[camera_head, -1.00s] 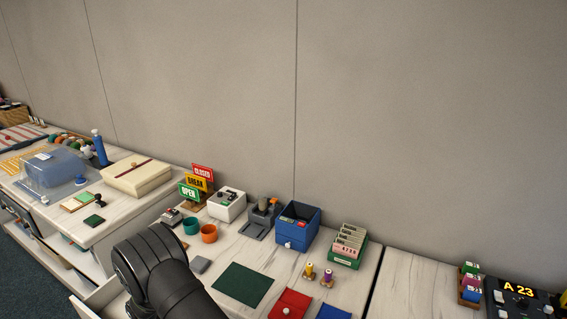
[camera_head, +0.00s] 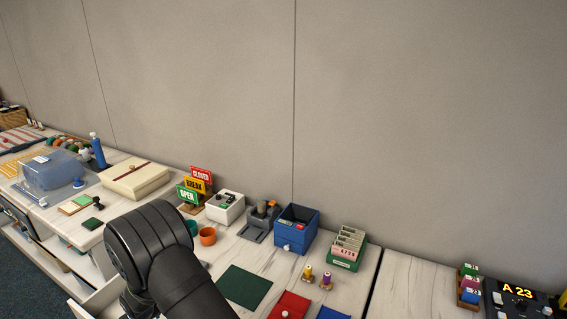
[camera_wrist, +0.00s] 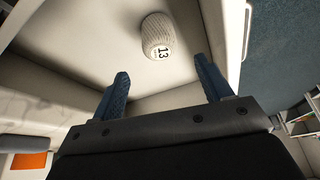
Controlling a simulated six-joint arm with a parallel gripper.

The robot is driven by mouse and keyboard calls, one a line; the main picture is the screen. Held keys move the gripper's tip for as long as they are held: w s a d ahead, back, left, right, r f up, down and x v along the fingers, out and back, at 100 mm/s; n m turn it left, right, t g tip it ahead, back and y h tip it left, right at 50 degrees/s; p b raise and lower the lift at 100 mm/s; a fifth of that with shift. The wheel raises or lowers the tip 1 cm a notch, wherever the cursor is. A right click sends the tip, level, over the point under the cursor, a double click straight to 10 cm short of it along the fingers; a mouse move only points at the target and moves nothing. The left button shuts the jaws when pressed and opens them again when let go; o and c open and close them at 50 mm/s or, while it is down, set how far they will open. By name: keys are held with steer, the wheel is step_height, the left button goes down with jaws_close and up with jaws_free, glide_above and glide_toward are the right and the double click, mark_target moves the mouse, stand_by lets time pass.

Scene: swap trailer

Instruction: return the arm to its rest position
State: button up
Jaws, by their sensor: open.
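My arm (camera_head: 160,255) rises at the lower left of the head view, in front of the counter; its gripper end is out of sight there. In the wrist view my gripper (camera_wrist: 162,68) shows two blue fingers spread wide apart with nothing between them. Beyond the fingertips, a pale ribbed roundish object marked 13 (camera_wrist: 157,37) lies in a pale open drawer or tray (camera_wrist: 95,40). It is apart from the fingers.
An open drawer (camera_head: 100,297) juts out beside my arm. Dark floor (camera_head: 35,285) lies at lower left.

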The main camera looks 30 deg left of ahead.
steer(key=x, duration=0.8)
steer(key=shift+f, duration=0.4)
step_height(320, 180, up, 33)
steer(key=w+d+m, duration=0.1)
steer(key=w+d, duration=0.2)
steer(key=w, duration=0.7)
steer(key=w+d+m+t, duration=0.1)
steer(key=w+d+m, duration=0.1)
steer(key=w, duration=0.8)
steer(key=shift+d+m, duration=0.3)
steer(key=shift+d, duration=0.3)
steer(key=shift+f, duration=0.1)
